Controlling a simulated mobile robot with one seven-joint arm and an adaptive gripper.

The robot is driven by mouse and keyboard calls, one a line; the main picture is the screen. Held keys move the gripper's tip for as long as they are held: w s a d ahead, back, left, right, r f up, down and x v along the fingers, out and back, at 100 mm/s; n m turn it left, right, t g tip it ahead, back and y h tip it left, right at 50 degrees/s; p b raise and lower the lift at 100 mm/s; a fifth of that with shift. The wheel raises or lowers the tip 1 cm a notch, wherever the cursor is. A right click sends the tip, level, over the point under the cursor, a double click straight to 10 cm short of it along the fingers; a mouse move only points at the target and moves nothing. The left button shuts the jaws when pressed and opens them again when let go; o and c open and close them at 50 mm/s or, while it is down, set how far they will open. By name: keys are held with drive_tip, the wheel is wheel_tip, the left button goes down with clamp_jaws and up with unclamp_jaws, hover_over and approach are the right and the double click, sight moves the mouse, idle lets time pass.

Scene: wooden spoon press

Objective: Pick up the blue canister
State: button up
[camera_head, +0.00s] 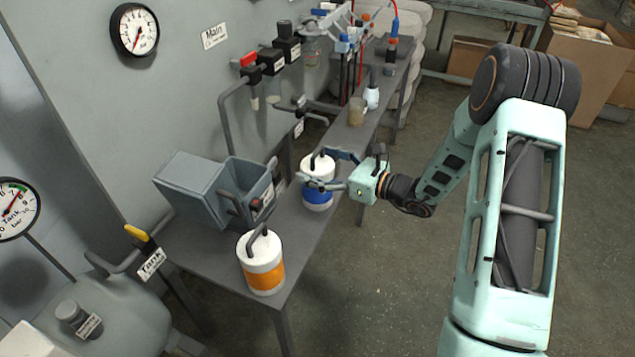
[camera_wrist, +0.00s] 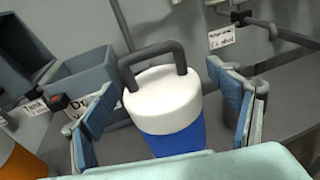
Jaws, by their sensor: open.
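The blue canister (camera_head: 317,190) stands upright on the grey bench, with a white top, a blue lower band and a dark loop handle. It also fills the middle of the wrist view (camera_wrist: 172,110). My gripper (camera_head: 332,168) is open at the canister, with one finger on each side of its upper body. In the wrist view my fingers (camera_wrist: 167,112) stand left and right of the canister, with gaps visible. The canister's lower part is hidden by my gripper in the wrist view.
A white and orange canister (camera_head: 262,265) stands at the bench's near end. A grey open bin (camera_head: 245,180) sits left of the blue canister. Pipes and valves (camera_head: 270,60) line the wall behind. A beaker (camera_head: 357,112) and white bottle (camera_head: 371,97) stand farther along the bench.

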drive_tip(key=shift+a, duration=0.1)
drive_tip(key=shift+c, duration=0.4)
drive_tip(key=c, duration=2)
drive_tip(key=shift+r, duration=0.1)
drive_tip(key=shift+c, duration=0.6)
